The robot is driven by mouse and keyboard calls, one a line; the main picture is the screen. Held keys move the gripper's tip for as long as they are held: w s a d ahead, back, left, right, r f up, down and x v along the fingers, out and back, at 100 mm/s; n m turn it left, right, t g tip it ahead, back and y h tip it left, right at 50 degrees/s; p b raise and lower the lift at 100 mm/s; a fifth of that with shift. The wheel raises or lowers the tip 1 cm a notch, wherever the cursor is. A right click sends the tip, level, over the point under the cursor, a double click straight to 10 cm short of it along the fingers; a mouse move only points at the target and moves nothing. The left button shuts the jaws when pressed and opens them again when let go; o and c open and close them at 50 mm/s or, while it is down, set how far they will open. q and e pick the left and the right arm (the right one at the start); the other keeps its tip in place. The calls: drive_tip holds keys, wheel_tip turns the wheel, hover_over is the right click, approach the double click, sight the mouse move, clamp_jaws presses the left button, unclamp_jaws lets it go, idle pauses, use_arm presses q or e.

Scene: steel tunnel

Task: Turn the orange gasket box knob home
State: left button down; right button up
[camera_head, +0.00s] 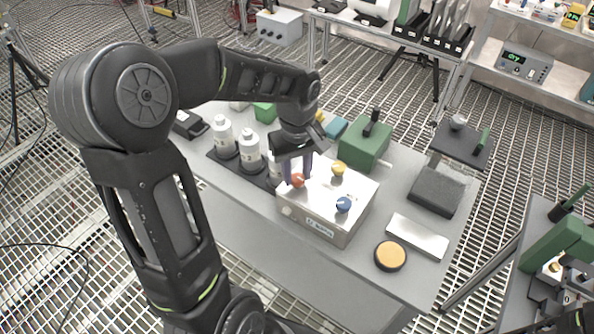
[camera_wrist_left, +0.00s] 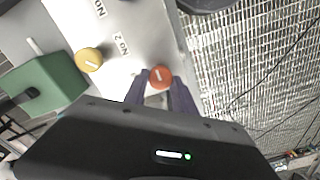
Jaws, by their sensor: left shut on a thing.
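The gasket box is a silver metal box (camera_head: 318,223) on the grey table, with an orange, a yellow and a blue knob on top. The orange knob (camera_head: 297,181) is at its left corner, and it also shows in the left wrist view (camera_wrist_left: 161,77) with a white pointer line slanting across its face. My left gripper (camera_head: 296,172) reaches down from above, its purple fingers shut on the orange knob, one on each side. The yellow knob (camera_head: 338,168) and blue knob (camera_head: 343,204) stand free. My right gripper is not in view.
White bottles (camera_head: 250,150) stand in a dark rack left of the box. A green block (camera_head: 366,150) is close behind it. An orange-topped round disc (camera_head: 390,255) and a pale metal plate (camera_head: 417,237) lie to the right. The table's front strip is clear.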

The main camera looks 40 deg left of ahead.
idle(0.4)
use_arm(q)
drive_tip(key=m, duration=0.3)
drive_tip(key=shift+m+b, duration=0.3)
drive_tip(key=m, duration=0.3)
drive_tip(key=shift+w+m, duration=0.1)
drive_tip(key=shift+m, duration=0.2)
drive_tip(key=m, duration=0.6)
drive_tip(key=shift+d, duration=0.15)
drive_tip(key=m, duration=0.7)
drive_tip(key=shift+m, duration=0.3)
drive_tip(key=m, duration=0.6)
drive_tip(key=shift+d+m+p, duration=0.1)
drive_tip(key=shift+m+p, duration=0.2)
drive_tip(key=shift+p, duration=0.05)
drive_tip(key=c, duration=1)
unclamp_jaws()
